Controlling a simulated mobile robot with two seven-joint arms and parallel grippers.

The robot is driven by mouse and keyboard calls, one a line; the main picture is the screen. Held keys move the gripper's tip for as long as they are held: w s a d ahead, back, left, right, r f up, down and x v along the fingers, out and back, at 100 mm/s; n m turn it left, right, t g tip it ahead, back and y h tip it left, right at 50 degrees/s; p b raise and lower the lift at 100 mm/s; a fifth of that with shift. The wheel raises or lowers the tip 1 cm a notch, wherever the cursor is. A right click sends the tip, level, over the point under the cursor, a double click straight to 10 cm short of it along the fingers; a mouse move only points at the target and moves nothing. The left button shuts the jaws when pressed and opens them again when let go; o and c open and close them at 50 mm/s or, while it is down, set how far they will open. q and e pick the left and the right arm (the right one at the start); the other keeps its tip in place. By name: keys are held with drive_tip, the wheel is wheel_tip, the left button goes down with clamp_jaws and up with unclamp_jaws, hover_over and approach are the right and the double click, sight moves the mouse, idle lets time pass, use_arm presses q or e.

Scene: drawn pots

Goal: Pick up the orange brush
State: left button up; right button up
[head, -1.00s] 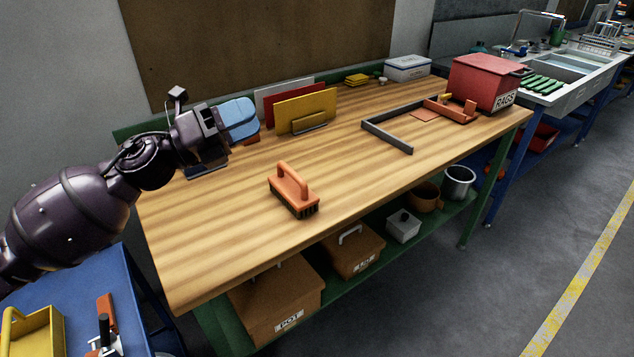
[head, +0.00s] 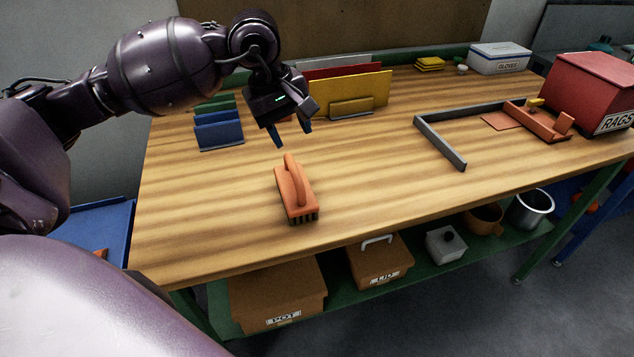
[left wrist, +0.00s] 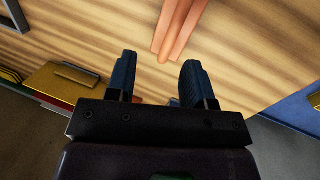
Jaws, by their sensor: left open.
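The orange brush (head: 296,194) lies bristles down on the wooden bench top, its arched handle upward. My left gripper (head: 292,140) is open and empty, pointing down above and just behind the brush, apart from it. In the left wrist view the two blue fingers (left wrist: 156,84) are spread, and part of the orange brush (left wrist: 178,30) shows beyond them at the top edge. My right gripper is in neither view.
A blue rack (head: 219,132) and a yellow panel (head: 352,92) stand behind the brush. A grey angle frame (head: 441,142) and a red RAGS box (head: 597,88) lie to the right. The wooden bench top (head: 370,185) is clear around the brush.

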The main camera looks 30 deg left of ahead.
sight(293, 167)
use_arm(q)
drive_tip(key=shift+m+y, duration=0.3)
drive_tip(key=shift+m, duration=0.4)
drive_tip(key=f, duration=0.5)
drive_tip(key=shift+s+a+f, duration=0.25)
drive_tip(key=shift+a, duration=0.05)
drive_tip(key=shift+x, duration=2.65)
drive_tip(key=shift+w+a, duration=0.15)
drive_tip(key=shift+w, duration=0.05)
clamp_jaws()
